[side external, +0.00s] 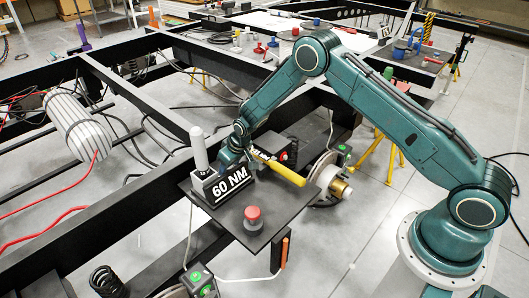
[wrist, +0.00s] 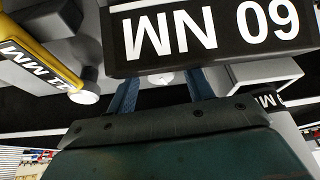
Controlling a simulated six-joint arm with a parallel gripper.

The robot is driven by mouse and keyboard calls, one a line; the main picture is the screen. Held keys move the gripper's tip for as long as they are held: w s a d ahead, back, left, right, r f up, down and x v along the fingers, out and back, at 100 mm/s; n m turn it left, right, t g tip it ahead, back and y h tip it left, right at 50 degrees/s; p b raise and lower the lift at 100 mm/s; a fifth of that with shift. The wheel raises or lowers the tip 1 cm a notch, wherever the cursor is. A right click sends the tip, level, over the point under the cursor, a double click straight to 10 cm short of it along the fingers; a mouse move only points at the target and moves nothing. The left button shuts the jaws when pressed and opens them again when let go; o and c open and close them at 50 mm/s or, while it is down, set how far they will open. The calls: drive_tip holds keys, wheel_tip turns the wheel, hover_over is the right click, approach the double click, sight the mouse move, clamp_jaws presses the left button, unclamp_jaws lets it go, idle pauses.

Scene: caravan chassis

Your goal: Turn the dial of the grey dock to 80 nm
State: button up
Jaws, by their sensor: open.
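The grey dock (wrist: 245,75) carries a black sign with white text, 60 NM (side external: 226,184), which appears upside down in the wrist view (wrist: 215,32). It stands on a dark plate (side external: 268,204). My gripper (side external: 232,162) is right behind the sign. In the wrist view, its two blue fingers (wrist: 163,88) are apart, their tips partly hidden under the sign. A small pale round part (wrist: 160,78) shows between them; I cannot tell whether it is the dial or whether the fingers touch it. A yellow tool (side external: 280,170) with a black NM label lies beside the gripper.
A light grey upright cylinder (side external: 199,150) stands left of the sign. A red button (side external: 253,214) is on the plate's front part. The black chassis beams (side external: 130,92) and a wheel hub (side external: 330,180) surround the plate. Open floor lies at the right.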

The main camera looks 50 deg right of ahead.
drive_tip(key=shift+w+f, duration=0.2)
drive_tip(key=shift+f, duration=0.35)
drive_tip(key=c, duration=1)
drive_tip(key=shift+m, duration=0.3)
drive_tip(key=shift+m+h, duration=0.3)
drive_tip(key=shift+m, duration=0.2)
